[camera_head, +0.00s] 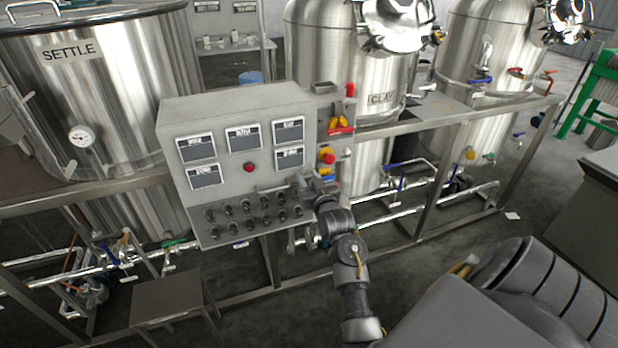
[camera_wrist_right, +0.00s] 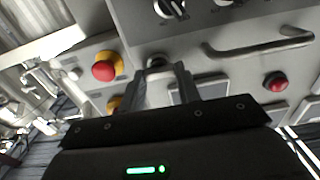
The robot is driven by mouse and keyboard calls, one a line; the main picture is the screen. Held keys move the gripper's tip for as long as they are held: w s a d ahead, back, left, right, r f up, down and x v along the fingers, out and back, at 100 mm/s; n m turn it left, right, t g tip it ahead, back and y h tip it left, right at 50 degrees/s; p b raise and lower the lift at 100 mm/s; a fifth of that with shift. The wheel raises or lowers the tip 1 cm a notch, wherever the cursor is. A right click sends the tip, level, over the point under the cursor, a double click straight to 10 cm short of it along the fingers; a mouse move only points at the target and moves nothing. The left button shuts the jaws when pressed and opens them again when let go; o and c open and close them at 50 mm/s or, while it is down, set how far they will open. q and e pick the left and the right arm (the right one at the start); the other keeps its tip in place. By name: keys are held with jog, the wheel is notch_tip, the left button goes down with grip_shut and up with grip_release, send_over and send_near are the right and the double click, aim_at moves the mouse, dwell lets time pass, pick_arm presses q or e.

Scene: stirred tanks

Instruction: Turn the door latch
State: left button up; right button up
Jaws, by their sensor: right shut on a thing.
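The grey control cabinet (camera_head: 237,110) stands in the middle of the head view, with its door face toward me. My right gripper (camera_head: 306,186) is at the lower right part of this face. In the right wrist view my right gripper (camera_wrist_right: 166,82) has its fingers close on either side of a small dark latch (camera_wrist_right: 155,62) on the panel. It is shut on this latch, which the fingers partly cover. In the head view the latch is hidden behind the gripper. How far the latch is turned cannot be told. My left gripper is not in view.
A bar handle (camera_wrist_right: 260,46) and a red button (camera_wrist_right: 276,82) are close beside the gripper. A red-and-yellow emergency stop (camera_head: 327,157) is just right of the cabinet. Rows of black knobs (camera_head: 246,207) lie below. Steel tanks (camera_head: 120,90) stand behind, with pipes and frame rails around.

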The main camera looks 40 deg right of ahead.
jog(key=o, duration=1)
jog(key=b+v, duration=0.3)
jog(key=v, duration=0.7)
jog(key=shift+s+a, duration=0.25)
jog(key=shift+s, duration=0.1)
jog(key=shift+w+d, duration=0.1)
